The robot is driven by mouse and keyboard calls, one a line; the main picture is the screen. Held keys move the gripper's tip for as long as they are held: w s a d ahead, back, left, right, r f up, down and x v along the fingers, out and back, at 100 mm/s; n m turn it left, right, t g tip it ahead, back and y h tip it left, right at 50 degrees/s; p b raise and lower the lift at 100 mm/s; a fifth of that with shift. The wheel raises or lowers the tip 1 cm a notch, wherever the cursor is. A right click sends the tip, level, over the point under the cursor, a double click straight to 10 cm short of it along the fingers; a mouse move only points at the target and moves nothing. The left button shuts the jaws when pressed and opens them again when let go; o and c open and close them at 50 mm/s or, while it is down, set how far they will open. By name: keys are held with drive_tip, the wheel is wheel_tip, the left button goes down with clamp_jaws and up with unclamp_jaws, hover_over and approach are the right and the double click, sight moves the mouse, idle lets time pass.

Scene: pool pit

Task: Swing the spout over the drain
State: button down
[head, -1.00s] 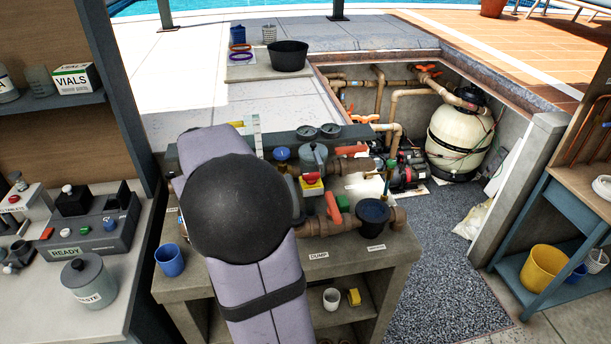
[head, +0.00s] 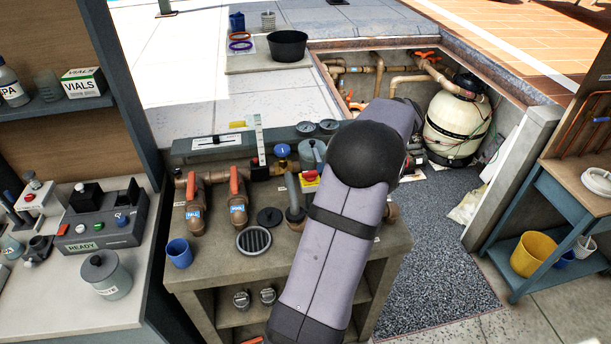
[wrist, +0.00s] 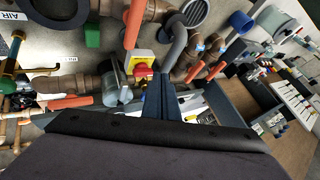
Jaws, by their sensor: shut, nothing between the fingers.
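The spout (head: 294,192) is a grey bent pipe rising from a brown base on the bench. The round dark drain grate (head: 254,240) lies in the bench top to its left. In the wrist view the grey spout (wrist: 177,42) curves just past my fingertips, and the drain grate (wrist: 195,12) is at the top edge. My gripper (wrist: 162,80) is shut and empty, its tips close to the spout's near end; I cannot tell whether they touch. In the head view my arm hides the gripper and part of the bench's right side.
Two brown valves with orange handles (head: 237,190) stand left of the spout. A blue cup (head: 179,253) is at the bench's left. A red knob on a yellow block (wrist: 141,70) is close by my fingers.

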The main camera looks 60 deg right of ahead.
sight(291, 193)
drive_tip(key=p+x, duration=0.4)
drive_tip(key=x, duration=0.4)
drive_tip(key=shift+w+f, duration=0.25)
drive_tip(key=shift+w, duration=0.05)
drive_tip(key=shift+w+f+p, duration=0.35)
drive_tip(key=shift+f+p, duration=0.1)
drive_tip(key=shift+f, duration=0.1)
drive_tip(key=shift+w+f+b, duration=0.1)
drive_tip(key=shift+w+b, duration=0.05)
drive_tip(key=shift+b, duration=0.3)
